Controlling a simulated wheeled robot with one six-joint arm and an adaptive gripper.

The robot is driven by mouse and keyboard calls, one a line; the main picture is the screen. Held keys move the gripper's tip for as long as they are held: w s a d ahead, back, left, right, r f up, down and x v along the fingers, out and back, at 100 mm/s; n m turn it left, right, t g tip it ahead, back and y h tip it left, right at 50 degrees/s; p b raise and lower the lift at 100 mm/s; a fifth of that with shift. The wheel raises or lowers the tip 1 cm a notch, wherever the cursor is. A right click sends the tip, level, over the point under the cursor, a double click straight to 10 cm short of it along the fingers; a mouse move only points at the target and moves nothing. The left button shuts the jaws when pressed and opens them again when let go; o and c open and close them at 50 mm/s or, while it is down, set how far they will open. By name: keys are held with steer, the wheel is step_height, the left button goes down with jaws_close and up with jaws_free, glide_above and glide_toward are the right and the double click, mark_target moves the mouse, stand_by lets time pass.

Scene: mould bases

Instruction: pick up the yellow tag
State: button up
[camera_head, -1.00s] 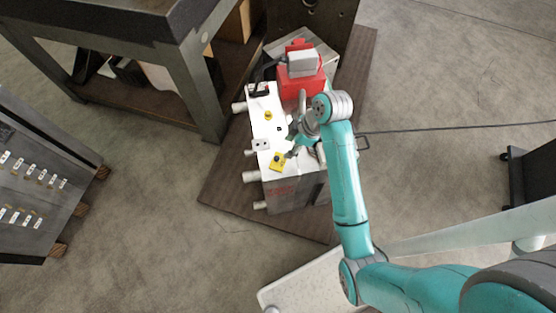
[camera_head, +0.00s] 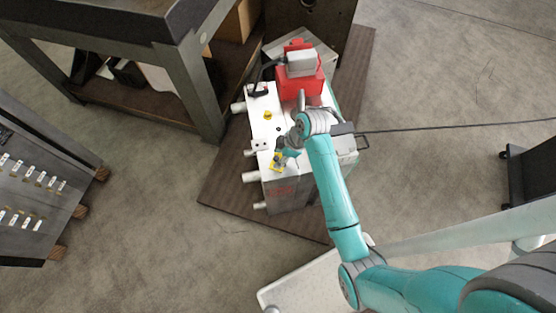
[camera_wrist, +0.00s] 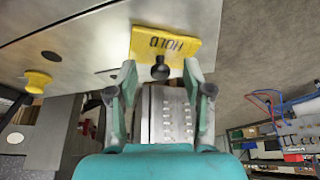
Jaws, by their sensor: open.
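The yellow tag (camera_wrist: 180,46) lies on the top face of the white machine block (camera_head: 262,104), near its front edge. In the wrist view it carries dark lettering that reads HOLD upside down, and a black knob (camera_wrist: 160,71) stands on its near edge. In the head view the tag (camera_head: 275,162) is partly covered by my gripper (camera_head: 282,154). My gripper (camera_wrist: 160,80) is open, with its two fingertips on either side of the knob and just short of the tag's main face. Whether the fingers touch the tag cannot be told.
A second, round yellow piece (camera_wrist: 38,80) sits on the same top face. A red and grey unit (camera_head: 301,80) stands at the block's far end. White pegs (camera_head: 250,176) stick out on the left. A heavy dark table (camera_head: 130,50) stands at upper left.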

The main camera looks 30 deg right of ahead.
steer(key=shift+w+a+f, duration=0.1)
steer(key=shift+a+f, duration=0.05)
steer(key=shift+f, duration=0.3)
jaws_close()
steer(key=shift+r, duration=0.15)
